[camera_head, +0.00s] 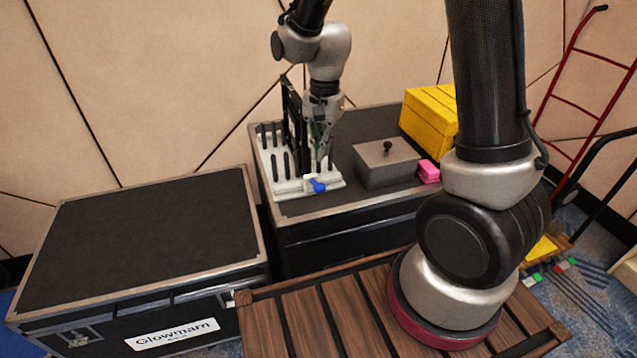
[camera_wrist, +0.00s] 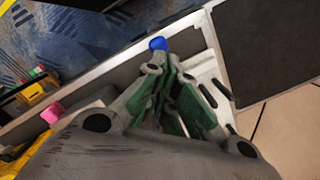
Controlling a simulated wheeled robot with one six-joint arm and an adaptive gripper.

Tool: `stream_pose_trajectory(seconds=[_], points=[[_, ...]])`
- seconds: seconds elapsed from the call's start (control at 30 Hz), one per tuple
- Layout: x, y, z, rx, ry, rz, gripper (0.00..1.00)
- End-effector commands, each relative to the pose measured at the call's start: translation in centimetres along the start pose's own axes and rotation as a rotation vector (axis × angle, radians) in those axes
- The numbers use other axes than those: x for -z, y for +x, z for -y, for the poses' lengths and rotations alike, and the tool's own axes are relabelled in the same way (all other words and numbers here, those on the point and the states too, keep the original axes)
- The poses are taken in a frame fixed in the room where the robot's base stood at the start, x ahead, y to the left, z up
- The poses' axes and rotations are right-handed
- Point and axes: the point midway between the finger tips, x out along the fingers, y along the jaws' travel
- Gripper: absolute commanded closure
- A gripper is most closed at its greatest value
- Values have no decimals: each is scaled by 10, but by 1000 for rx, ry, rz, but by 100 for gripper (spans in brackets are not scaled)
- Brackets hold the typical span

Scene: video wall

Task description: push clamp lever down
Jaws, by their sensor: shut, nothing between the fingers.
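The clamp lever shows as a small blue piece (camera_head: 317,185) at the front edge of a white fixture (camera_head: 330,181) on the black case. The blue piece also shows in the wrist view (camera_wrist: 158,43), just beyond my fingertips. My gripper (camera_head: 320,160) points down over the white fixture, a little behind and above the blue piece. In the wrist view my gripper (camera_wrist: 172,70) has its green-padded fingers drawn together at the tips with nothing between them. I cannot tell whether the fingertips touch the lever. Part of the fixture is hidden behind the gripper.
A grey lidded box (camera_head: 386,165) with a black knob stands right of the fixture, with a pink block (camera_head: 428,171) beside it. A yellow box (camera_head: 430,112) is behind. A large black case (camera_head: 140,235) at left has a clear top. A red hand truck (camera_head: 575,90) stands far right.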

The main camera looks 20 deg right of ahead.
Motion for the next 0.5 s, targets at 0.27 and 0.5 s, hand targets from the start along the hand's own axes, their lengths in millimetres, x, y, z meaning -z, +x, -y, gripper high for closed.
stream_pose_trajectory(seconds=[0.27,0.5], points=[[0,11,-1,-3,-2,2,100],[0,41,-1,-3,-3,1,100]])
